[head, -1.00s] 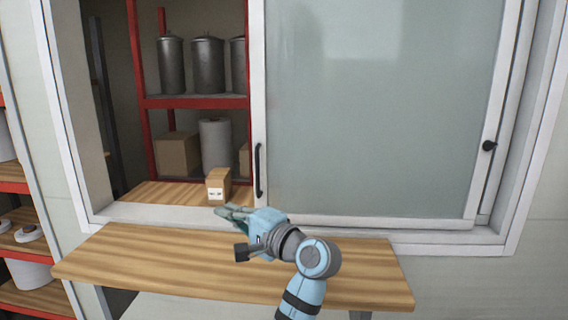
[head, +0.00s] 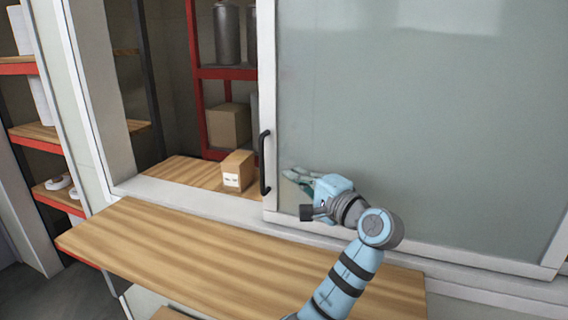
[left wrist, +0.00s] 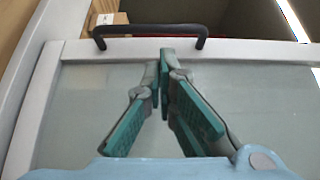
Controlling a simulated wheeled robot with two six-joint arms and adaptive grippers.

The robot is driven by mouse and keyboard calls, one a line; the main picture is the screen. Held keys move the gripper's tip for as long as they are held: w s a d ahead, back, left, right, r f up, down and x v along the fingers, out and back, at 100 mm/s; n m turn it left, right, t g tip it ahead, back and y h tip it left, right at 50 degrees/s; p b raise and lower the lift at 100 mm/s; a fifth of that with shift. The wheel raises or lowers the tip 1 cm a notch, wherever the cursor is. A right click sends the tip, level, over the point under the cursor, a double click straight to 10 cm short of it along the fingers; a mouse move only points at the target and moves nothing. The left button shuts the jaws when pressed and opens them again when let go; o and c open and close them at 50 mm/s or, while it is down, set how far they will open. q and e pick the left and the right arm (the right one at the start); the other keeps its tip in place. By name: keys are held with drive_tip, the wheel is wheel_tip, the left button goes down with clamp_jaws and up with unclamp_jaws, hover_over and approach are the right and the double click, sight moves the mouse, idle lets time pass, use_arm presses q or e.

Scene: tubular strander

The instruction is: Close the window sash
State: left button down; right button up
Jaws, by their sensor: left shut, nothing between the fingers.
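The window sash (head: 400,120) is a large frosted pane in a pale frame, with an opening to its left. Its black bar handle (head: 265,163) stands upright on the left stile. My left gripper (head: 288,173) is shut and empty, in front of the glass just right of the handle, fingers pointing left. In the left wrist view the closed fingertips (left wrist: 165,58) are close to the handle (left wrist: 150,36), which lies beyond them; whether they touch the frame I cannot tell. My right gripper is not in view.
A small cardboard box (head: 238,170) sits on the wooden surface in the opening, close to the sash's left edge. A wooden counter (head: 220,255) runs below the window. Red shelving (head: 225,73) with canisters stands behind; more shelves (head: 45,133) stand at left.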

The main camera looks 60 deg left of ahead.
use_arm(q)
drive_tip(key=a, duration=0.7)
drive_tip(key=shift+a, duration=0.25)
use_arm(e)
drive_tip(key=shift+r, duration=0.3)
use_arm(q)
drive_tip(key=shift+w, duration=0.1)
